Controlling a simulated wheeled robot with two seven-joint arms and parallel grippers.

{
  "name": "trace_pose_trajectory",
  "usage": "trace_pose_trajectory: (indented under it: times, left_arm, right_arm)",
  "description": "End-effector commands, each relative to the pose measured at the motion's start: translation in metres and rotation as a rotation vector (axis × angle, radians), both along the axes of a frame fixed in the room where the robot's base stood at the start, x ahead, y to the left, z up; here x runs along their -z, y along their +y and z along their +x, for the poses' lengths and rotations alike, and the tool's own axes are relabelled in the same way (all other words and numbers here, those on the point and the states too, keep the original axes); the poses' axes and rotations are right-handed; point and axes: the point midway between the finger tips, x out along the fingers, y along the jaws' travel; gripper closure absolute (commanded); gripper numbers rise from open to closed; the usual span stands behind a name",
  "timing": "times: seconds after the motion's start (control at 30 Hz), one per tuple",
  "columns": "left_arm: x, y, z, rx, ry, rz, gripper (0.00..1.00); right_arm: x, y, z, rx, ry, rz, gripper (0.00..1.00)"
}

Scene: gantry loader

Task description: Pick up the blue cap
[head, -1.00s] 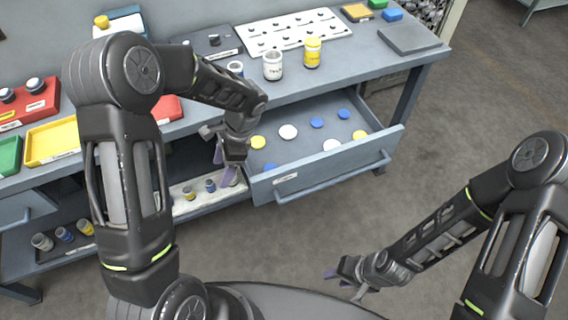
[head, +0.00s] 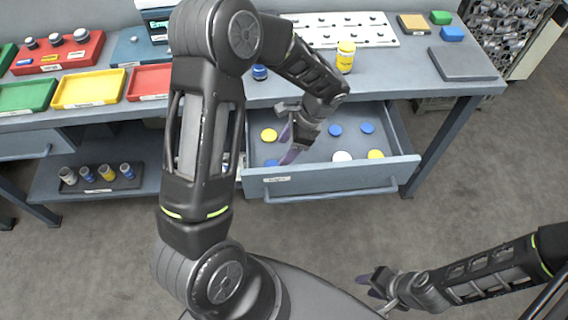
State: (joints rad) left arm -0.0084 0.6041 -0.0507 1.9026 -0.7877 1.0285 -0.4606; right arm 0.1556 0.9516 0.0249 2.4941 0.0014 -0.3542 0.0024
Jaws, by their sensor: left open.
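In the head view several caps lie in the open drawer (head: 330,178). Two blue caps, one blue cap (head: 335,130) and another blue cap (head: 367,128), lie toward the back. A third blue cap (head: 271,163) shows partly behind the drawer front at the left. Yellow caps (head: 268,135) and a white cap (head: 342,156) lie among them. My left gripper (head: 287,147) is open over the left part of the drawer, left of the two back blue caps, and hides part of the drawer floor. My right gripper (head: 372,290) looks open and empty, low over the floor at the front.
A yellow jar (head: 345,57) and a blue jar (head: 260,72) stand on the bench above the drawer. A white board (head: 360,38) and a grey plate (head: 463,63) lie behind. Red, yellow and green trays are at the left. The floor in front is clear.

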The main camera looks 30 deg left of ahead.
Motion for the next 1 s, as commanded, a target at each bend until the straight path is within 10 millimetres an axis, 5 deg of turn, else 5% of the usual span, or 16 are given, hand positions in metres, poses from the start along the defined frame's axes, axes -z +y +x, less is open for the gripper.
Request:
trace_pose_trajectory:
  times: [1.0]
  left_arm:
    - [0.026,0.01,-0.006,0.0,0.001,0.0,0.37]
  right_arm:
    - [-0.004,0.0,-0.001,0.001,0.001,-0.001,0.64]
